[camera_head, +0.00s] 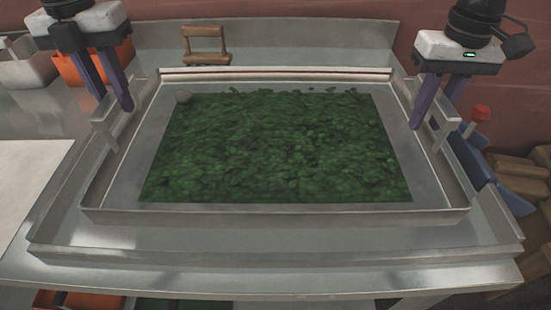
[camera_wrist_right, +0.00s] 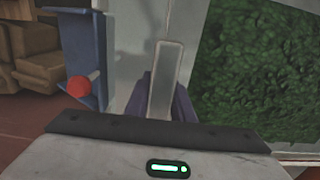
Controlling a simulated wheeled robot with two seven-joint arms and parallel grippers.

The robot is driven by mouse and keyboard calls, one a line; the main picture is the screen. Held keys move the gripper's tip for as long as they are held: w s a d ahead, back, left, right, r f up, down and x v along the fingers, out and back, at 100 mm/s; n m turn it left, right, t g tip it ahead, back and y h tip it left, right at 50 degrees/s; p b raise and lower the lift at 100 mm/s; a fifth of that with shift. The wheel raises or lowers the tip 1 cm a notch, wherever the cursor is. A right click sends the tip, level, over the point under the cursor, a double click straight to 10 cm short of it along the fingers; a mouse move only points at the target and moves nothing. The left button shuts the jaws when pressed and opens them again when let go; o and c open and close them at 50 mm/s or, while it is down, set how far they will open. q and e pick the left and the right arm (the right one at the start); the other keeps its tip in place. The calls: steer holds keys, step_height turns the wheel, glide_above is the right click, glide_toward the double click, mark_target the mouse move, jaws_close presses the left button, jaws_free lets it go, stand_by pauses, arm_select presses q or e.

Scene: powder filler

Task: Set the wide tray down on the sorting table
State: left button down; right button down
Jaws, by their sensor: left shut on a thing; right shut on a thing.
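The wide tray (camera_head: 275,216) is a shallow grey metal tray with a layer of green leaves (camera_head: 275,150) inside, and it looks level. It is over the rimmed metal top of the sorting table (camera_head: 275,243); I cannot tell whether it touches the top. My left gripper (camera_head: 112,103) is shut on the tray's left handle. My right gripper (camera_head: 432,115) is shut on the right handle. In the right wrist view the handle (camera_wrist_right: 164,85) stands between the purple fingers of the right gripper (camera_wrist_right: 166,105), with leaves to the right.
A small wooden-looking frame (camera_head: 206,45) stands behind the tray. White and orange bins (camera_head: 82,68) are at the back left, and a pale sheet (camera_head: 30,180) lies left. A blue part with a red knob (camera_head: 480,114) and brown sacks (camera_head: 520,175) are at the right.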

mark_target(124, 121)
arm_select(q)
steer(key=shift+w+a+f+b, duration=0.15)
steer(key=shift+f+b, duration=0.3)
steer(key=shift+f, duration=0.25)
arm_select(e)
steer(key=shift+w+d+f, duration=0.15)
steer(key=shift+f, duration=0.55)
arm_select(q)
steer(key=shift+f, duration=0.25)
arm_select(e)
steer(key=shift+f, duration=0.2)
